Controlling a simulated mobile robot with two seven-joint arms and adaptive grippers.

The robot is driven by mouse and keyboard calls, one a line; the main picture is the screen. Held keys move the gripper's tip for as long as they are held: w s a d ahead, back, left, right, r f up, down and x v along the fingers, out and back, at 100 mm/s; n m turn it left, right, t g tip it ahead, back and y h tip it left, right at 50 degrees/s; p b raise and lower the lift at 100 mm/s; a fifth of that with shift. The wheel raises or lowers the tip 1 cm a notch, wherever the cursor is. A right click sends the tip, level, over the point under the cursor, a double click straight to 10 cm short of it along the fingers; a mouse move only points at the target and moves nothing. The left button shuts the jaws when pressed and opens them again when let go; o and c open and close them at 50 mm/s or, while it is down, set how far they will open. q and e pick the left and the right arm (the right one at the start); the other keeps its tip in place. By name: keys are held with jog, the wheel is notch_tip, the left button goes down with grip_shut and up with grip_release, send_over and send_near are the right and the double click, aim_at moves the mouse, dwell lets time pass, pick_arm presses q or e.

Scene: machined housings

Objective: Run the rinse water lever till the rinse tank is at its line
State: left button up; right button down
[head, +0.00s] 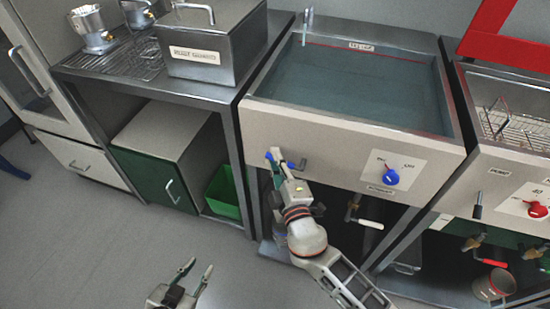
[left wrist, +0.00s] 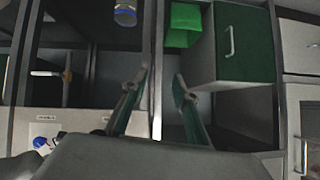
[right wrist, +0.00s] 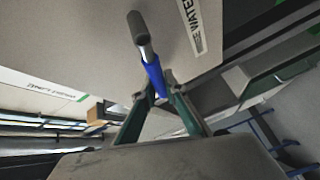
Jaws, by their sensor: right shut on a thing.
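The rinse tank (head: 262,86) is a steel basin at the top centre of the head view. Blue-grey water (head: 360,82) fills much of it. A red line (head: 385,52) runs along the back wall near the water's edge; I cannot tell whether they meet. My right gripper (right wrist: 158,90) is shut on the blue sleeve of the rinse water lever (right wrist: 153,76). The lever's blue part (head: 291,165) also shows at the tank's front panel, partly hidden by my gripper. My left gripper (head: 190,280) is open and empty above the floor; its spread fingers (left wrist: 163,75) fill the left wrist view's middle.
A spout (head: 308,22) stands at the tank's back left corner. A blue knob (head: 391,177) sits on the front panel, with a white-handled valve (head: 369,223) below. A lidded steel box (head: 215,50) stands on the left bench. A green bin (head: 222,193) sits beneath. Floor at lower left is clear.

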jog(key=n+p, duration=0.1)
jog(key=p, duration=0.1)
jog(key=shift+w+a+g+p, duration=0.1)
jog(key=shift+g+p, duration=0.3)
jog(key=shift+f+n+p, duration=0.25)
jog(key=shift+n+p, duration=0.05)
jog(key=shift+p, duration=0.2)
jog(key=shift+f+n+g+h+p, duration=0.4)
jog(key=shift+f+g+p, duration=0.1)
jog(key=shift+p, duration=0.2)
jog(key=shift+f, duration=0.45)
jog(key=c, duration=2)
grip_release()
jog(key=shift+c, duration=0.2)
jog(key=v, duration=1.2)
